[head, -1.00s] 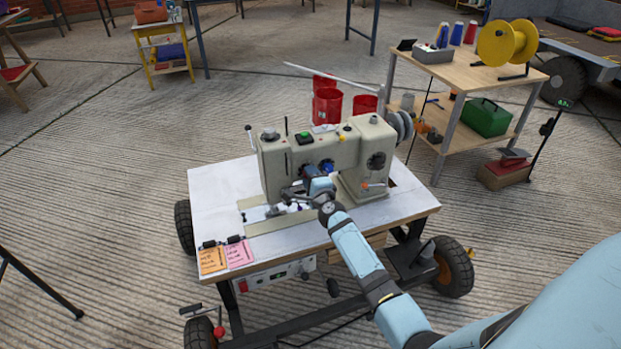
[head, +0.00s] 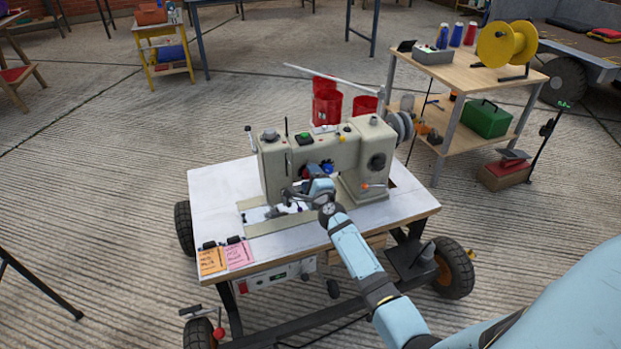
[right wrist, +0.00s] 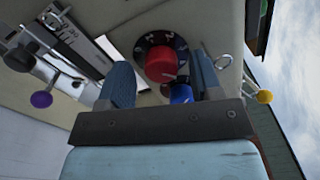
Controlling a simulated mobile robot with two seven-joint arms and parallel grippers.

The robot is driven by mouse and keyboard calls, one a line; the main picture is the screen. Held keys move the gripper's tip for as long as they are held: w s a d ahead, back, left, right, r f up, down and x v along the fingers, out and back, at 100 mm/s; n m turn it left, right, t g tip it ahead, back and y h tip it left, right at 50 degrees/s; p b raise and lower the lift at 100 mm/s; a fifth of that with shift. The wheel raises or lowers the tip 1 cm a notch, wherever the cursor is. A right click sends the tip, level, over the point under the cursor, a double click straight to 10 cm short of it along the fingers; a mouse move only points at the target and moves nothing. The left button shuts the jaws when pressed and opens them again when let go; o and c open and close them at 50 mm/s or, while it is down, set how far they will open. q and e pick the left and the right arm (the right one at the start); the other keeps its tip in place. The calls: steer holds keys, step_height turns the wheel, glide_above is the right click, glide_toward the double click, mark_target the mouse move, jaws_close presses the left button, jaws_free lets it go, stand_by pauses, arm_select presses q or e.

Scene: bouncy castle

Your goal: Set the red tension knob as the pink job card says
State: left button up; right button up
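The red tension knob (right wrist: 161,65) sits on a black numbered dial on the sewing machine's face in the right wrist view. In the head view my right gripper hides it. My right gripper (right wrist: 164,78) is open, with its two blue fingers on either side of the knob and gaps showing. In the head view the right gripper (head: 311,178) is at the front of the cream sewing machine (head: 275,165). The pink job card (head: 238,254) lies at the table's front left edge; its writing is too small to read. My left gripper is out of view.
A blue knob (right wrist: 181,93) sits close to the red one. An orange card (head: 211,261) lies beside the pink card. A purple-tipped lever (right wrist: 41,99) and a yellow-tipped one (right wrist: 264,97) show near the gripper. A wooden shelf cart (head: 455,75) stands at the back right.

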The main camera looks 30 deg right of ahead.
arm_select(q)
steer(key=p, duration=0.2)
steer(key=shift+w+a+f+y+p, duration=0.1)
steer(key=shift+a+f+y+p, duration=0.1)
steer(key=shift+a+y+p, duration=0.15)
arm_select(e)
steer(key=v, duration=1.3)
steer(key=shift+s, duration=0.4)
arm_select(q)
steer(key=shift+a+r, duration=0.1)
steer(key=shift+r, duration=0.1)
